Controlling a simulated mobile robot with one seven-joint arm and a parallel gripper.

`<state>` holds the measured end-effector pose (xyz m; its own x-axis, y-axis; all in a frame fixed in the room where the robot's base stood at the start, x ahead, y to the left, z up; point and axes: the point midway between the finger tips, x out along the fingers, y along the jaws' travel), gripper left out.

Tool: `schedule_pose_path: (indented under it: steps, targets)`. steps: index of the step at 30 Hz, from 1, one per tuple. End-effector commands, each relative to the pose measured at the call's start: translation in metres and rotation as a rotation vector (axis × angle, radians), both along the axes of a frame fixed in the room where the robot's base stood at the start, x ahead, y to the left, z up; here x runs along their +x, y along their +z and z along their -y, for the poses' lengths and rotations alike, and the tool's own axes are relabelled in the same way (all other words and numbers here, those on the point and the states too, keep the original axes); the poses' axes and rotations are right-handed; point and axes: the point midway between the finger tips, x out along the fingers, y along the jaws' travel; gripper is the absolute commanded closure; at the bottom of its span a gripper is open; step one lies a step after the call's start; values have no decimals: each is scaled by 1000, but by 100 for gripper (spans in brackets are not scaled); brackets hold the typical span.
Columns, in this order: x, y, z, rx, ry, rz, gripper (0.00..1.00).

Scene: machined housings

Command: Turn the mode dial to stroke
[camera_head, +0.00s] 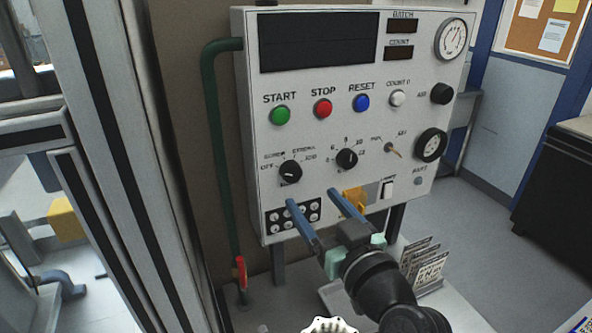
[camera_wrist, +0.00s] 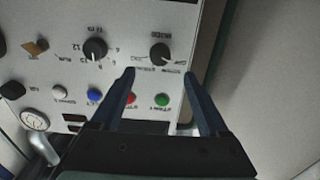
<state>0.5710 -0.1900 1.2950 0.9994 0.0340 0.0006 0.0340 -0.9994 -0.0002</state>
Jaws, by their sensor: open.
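The mode dial (camera_head: 290,172) is a round black knob at the lower left of the white control panel, ringed by small labels. OFF is at its left and what looks like STROKE is at its upper right. Its exact pointer direction is too small to read. My gripper (camera_head: 312,197) is open and empty, with its two blue fingertips below and right of the dial in the head view. In the wrist view, where the panel appears upside down, the dial (camera_wrist: 160,53) lies just beyond and between the fingertips (camera_wrist: 160,74). I see no contact.
A numbered black knob (camera_head: 346,159) sits right of the dial. Green, red, blue and white buttons (camera_head: 323,109) run above. A green pipe (camera_head: 215,130) runs down the panel's left.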

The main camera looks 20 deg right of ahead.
Motion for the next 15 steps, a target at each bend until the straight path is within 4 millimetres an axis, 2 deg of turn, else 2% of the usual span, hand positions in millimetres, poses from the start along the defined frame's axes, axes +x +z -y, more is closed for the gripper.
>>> schedule_pose_path:
  steps: [6,15]
  targets:
    - [42,4,-2,1,2,0,22]
    - [76,2,-3,0,1,0,22]
